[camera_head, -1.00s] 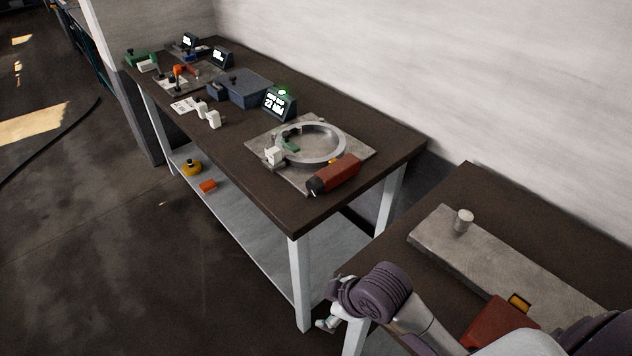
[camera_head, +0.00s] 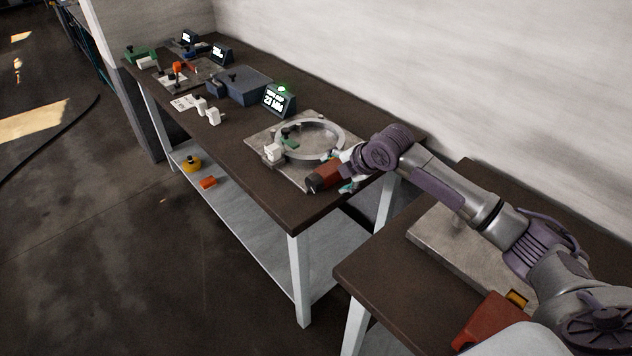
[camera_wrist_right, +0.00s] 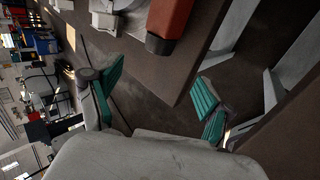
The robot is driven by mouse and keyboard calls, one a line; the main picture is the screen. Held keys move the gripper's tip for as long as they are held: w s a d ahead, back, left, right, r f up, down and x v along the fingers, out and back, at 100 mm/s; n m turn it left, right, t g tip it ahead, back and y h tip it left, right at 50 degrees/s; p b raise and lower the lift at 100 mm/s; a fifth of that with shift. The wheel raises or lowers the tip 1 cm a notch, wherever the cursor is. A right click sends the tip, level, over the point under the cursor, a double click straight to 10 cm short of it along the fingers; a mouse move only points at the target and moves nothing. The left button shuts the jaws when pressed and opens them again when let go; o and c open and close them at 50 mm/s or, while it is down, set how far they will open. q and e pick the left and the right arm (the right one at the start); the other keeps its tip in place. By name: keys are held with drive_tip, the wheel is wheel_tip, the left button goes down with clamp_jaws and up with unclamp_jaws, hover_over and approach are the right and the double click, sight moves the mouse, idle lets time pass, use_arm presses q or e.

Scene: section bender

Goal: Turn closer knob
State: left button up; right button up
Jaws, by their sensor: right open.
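My right gripper (camera_head: 342,173) is open, with teal finger pads, at the near right end of the long bench. In the head view it overlaps the right end of a red tool with a dark end (camera_head: 322,178). In the right wrist view the fingers (camera_wrist_right: 158,95) are apart with nothing between them, and the red tool (camera_wrist_right: 172,18) lies beyond them. A grey ring fixture (camera_head: 343,134) sits on a metal plate (camera_head: 262,136), with a white block (camera_head: 272,152) and a small green part (camera_head: 291,144) at its left. I cannot tell which part is the knob. My left gripper is not in view.
A lit display (camera_head: 279,100) stands behind the plate. A blue-grey box (camera_head: 243,86) and small white blocks (camera_head: 213,117) are farther left. A second bench (camera_head: 372,268) carries a metal plate (camera_head: 440,240) and a red block (camera_head: 488,318). The long bench's front edge is clear.

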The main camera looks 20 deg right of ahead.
sight(317, 181)
drive_tip(key=p+x, duration=0.1)
drive_tip(key=x, duration=0.9)
drive_tip(key=shift+a+f, duration=0.1)
drive_tip(key=shift+x, duration=0.85)
drive_tip(key=c, duration=1.2)
drive_tip(key=shift+o, duration=0.2)
